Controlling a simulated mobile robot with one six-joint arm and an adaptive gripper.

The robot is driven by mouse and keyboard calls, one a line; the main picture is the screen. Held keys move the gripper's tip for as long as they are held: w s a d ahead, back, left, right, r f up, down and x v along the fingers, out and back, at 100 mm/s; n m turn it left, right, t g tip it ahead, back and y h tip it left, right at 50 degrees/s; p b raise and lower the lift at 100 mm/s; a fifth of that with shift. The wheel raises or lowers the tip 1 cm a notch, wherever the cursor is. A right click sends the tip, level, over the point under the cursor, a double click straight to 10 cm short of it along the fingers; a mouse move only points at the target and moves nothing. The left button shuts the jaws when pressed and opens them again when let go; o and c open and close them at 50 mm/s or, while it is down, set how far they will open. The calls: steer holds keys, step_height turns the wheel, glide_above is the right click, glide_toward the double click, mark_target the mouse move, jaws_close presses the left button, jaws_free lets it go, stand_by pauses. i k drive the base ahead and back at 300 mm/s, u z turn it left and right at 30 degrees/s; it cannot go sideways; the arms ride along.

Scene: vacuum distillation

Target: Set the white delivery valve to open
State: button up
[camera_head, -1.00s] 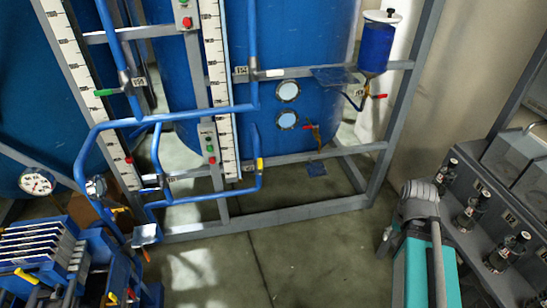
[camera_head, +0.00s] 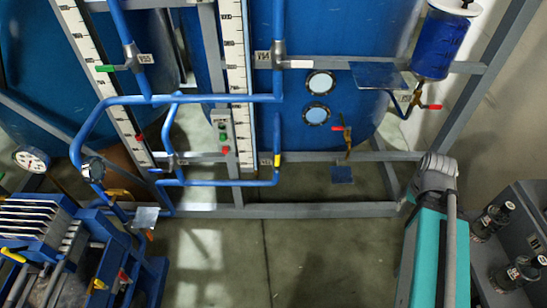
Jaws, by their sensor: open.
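The white delivery valve (camera_head: 298,64) is on a vertical blue pipe at the upper middle of the head view. Its white lever points right, roughly crosswise to the pipe. Its grey body (camera_head: 279,52) sits on the pipe, with a small label plate beside it on the left; I cannot read the label surely. My gripper is not visible in the head view, so I cannot see where it is relative to the valve.
A similar valve with a green lever (camera_head: 105,68) is at upper left. Blue pipes and a grey frame (camera_head: 300,211) stand before big blue tanks. The floor (camera_head: 280,262) in front is clear.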

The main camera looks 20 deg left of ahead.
mark_target(293, 63)
steer(key=u, duration=0.55)
steer(key=i, duration=0.85)
steer(key=u, duration=0.65)
steer(key=k, duration=0.6)
steer(key=u, duration=0.2)
steer(key=i, duration=0.6)
steer(key=z, duration=0.1)
